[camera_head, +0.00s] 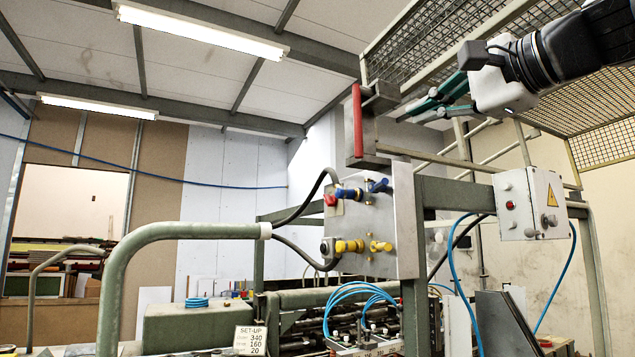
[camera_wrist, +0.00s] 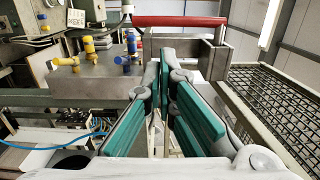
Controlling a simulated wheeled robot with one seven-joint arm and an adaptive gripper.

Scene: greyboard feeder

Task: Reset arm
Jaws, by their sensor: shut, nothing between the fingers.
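My gripper (camera_head: 418,108) is in the upper right of the head view, at the end of my dark arm, pointing left toward a red handle. Its green-padded fingers are shut with nothing held. The gripper also shows in the wrist view (camera_wrist: 164,72), its fingers close together at the tips. The red handle (camera_head: 357,120) stands on a metal box above the grey control panel. In the wrist view the red handle (camera_wrist: 180,21) lies across the top, beyond the fingertips. The gripper appears apart from it.
The grey control panel (camera_head: 398,225) carries blue and yellow valves and a red knob. A switch box (camera_head: 530,204) with a warning sign stands to the right. Mesh guarding (camera_wrist: 270,105) runs close along the right of my gripper. A green rail (camera_head: 165,232) curves in front at left.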

